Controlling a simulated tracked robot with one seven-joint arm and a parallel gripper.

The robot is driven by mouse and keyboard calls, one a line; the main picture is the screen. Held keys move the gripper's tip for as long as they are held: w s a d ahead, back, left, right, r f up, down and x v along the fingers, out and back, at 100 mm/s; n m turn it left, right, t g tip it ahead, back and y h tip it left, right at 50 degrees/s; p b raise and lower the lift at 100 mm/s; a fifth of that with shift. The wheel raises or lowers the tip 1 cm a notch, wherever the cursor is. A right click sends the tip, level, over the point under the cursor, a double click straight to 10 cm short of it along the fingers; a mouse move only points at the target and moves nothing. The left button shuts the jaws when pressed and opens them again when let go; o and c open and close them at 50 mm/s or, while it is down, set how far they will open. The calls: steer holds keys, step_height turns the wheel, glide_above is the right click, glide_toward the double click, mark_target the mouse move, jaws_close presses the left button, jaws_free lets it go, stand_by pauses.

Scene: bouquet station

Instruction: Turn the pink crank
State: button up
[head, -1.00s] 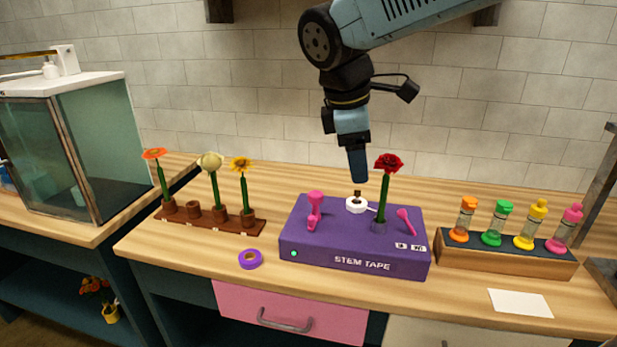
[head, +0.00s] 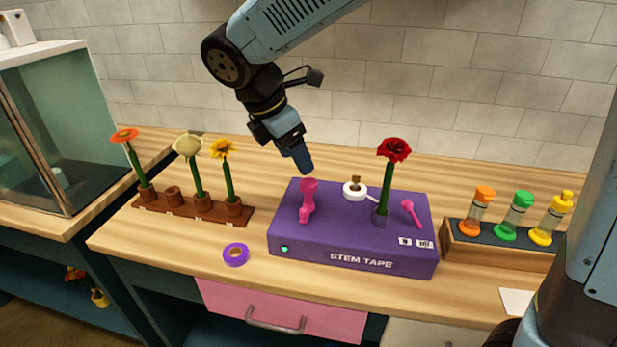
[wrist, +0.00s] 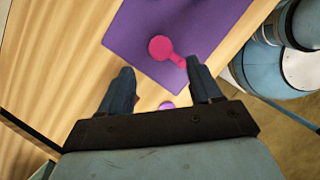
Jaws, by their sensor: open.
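The purple stem tape box (head: 350,235) stands on the wooden counter. A pink crank (head: 307,202) with an upright knob is on its left part. A smaller pink lever (head: 411,213) is on its right part. My gripper (head: 304,168) is above and just behind the pink crank, apart from it. In the wrist view my gripper (wrist: 160,70) is open and empty, and the crank (wrist: 161,47) shows beyond and between the fingertips. A red flower (head: 387,180) stands in a holder on the box, beside a white tape roll (head: 354,190).
A purple tape roll (head: 236,254) lies on the counter left of the box. A brown rack (head: 190,208) with several flowers stands further left. A wooden rack (head: 490,246) of colored bottles is on the right. Bare counter lies behind the box.

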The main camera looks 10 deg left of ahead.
mark_target(309, 181)
steer(key=x, duration=0.7)
steer(key=shift+f, duration=0.2)
steer(key=shift+c, duration=0.3)
steer(key=c, duration=0.9)
steer(key=shift+w+d, duration=0.1)
steer(key=shift+d, duration=0.15)
steer(key=shift+c, duration=0.3)
steer(key=shift+a, duration=0.1)
